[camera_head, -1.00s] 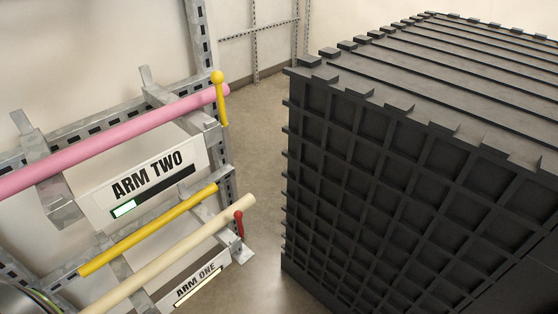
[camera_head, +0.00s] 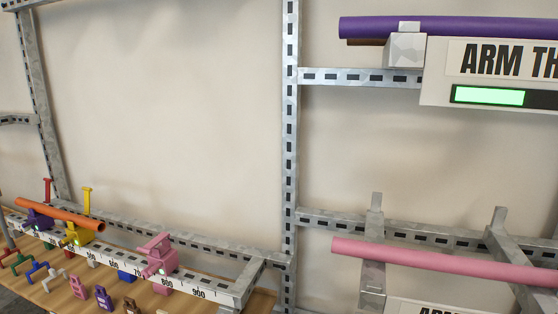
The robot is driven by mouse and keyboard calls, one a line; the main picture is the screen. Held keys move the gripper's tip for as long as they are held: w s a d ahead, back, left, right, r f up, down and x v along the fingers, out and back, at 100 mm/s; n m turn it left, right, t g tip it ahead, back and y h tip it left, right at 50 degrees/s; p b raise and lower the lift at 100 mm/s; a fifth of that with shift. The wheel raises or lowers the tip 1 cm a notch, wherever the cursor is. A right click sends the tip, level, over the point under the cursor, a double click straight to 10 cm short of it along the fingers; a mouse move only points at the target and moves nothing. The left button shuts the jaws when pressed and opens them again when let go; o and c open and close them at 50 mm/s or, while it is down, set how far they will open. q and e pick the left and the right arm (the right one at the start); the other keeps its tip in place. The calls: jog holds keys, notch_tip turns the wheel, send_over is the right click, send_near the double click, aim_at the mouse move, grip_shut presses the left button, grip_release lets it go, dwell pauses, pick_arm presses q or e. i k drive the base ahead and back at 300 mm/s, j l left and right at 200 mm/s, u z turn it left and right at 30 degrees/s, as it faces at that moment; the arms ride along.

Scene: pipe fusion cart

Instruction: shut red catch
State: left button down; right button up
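A small red upright lever (camera_head: 47,189) stands at the far left, behind the left end of an orange pipe (camera_head: 60,214). A similar yellow lever (camera_head: 87,201) stands up to its right, above a yellow clamp (camera_head: 77,234). I cannot tell whether the red lever is the task's catch. The red-handled catch at the end of the cream pipe by the ARM ONE sign, seen earlier, is out of view now. Neither of my grippers is in view.
A purple clamp (camera_head: 39,218) and a pink clamp (camera_head: 159,257) sit along a numbered rail (camera_head: 215,287). Several coloured fittings lie on the wooden surface below. To the right, a metal rack post (camera_head: 290,130), a purple pipe (camera_head: 460,28), a pink pipe (camera_head: 440,262) and an ARM sign (camera_head: 500,60) show.

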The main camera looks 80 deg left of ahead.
aim_at(48, 181)
jog(key=u, duration=4.05)
jog(key=i+j+z, duration=0.1)
jog(key=z, duration=0.35)
jog(key=i+j+z, duration=0.1)
jog(key=j+z, duration=0.15)
jog(key=z, duration=0.15)
jog(key=j+z, duration=0.15)
jog(key=z, duration=0.3)
